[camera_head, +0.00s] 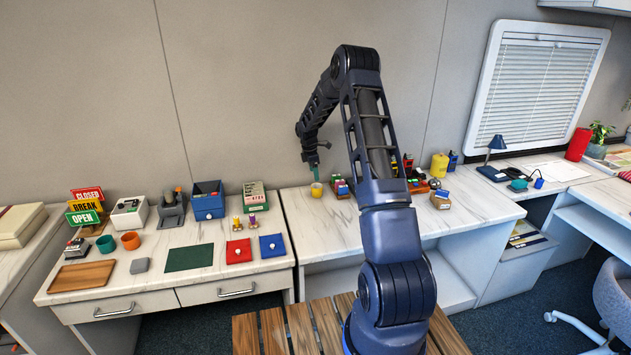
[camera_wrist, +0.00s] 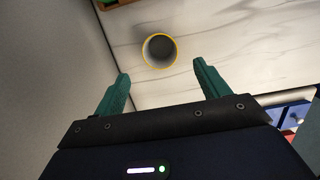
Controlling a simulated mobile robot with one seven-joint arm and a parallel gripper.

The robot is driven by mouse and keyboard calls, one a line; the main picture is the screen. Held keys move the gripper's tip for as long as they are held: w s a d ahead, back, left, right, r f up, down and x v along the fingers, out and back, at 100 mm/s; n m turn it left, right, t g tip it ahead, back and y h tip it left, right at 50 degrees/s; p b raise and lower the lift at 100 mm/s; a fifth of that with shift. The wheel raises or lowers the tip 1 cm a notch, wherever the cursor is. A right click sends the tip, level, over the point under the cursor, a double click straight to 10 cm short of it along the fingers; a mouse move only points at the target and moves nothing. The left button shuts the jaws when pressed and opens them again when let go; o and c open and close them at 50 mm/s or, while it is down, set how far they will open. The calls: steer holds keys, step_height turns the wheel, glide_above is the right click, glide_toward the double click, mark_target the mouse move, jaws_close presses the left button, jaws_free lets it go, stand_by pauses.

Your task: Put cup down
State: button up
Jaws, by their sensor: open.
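A yellow cup (camera_head: 317,190) stands upright on the left end of the white marble counter (camera_head: 310,222), near the back wall. In the wrist view the cup (camera_wrist: 160,50) shows from above as a round yellow rim with a dark inside. My gripper (camera_head: 314,172) is just above the cup in the head view, pointing down. In the wrist view my gripper (camera_wrist: 160,80) has its two green fingers spread wide and empty. The cup lies beyond the fingertips and apart from them.
Small coloured blocks and holders (camera_head: 341,188) stand right of the cup. A yellow canister (camera_head: 439,165) is farther right. Marble in front of the cup is clear.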

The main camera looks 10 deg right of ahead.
steer(key=s+a+r+m+t, duration=0.1)
steer(key=s+r+m, duration=0.3)
steer(key=s+r, duration=0.95)
steer(key=s+a+r+m+t, duration=0.1)
steer(key=s+r+m, duration=0.3)
steer(key=s+r, duration=0.9)
steer(key=s+r+m+t, duration=0.1)
steer(key=s+r+m, duration=0.1)
steer(key=s, duration=0.7)
steer(key=s+r+m+y, duration=0.1)
steer(key=s+m, duration=0.3)
steer(key=s, duration=0.6)
steer(key=s+r+m+t, duration=0.1)
steer(key=s+m, duration=0.3)
steer(key=s, duration=0.6)
steer(key=shift+s+a+r+t+y, duration=0.3)
steer(key=shift+r+y, duration=0.1)
steer(key=shift+r, duration=0.5)
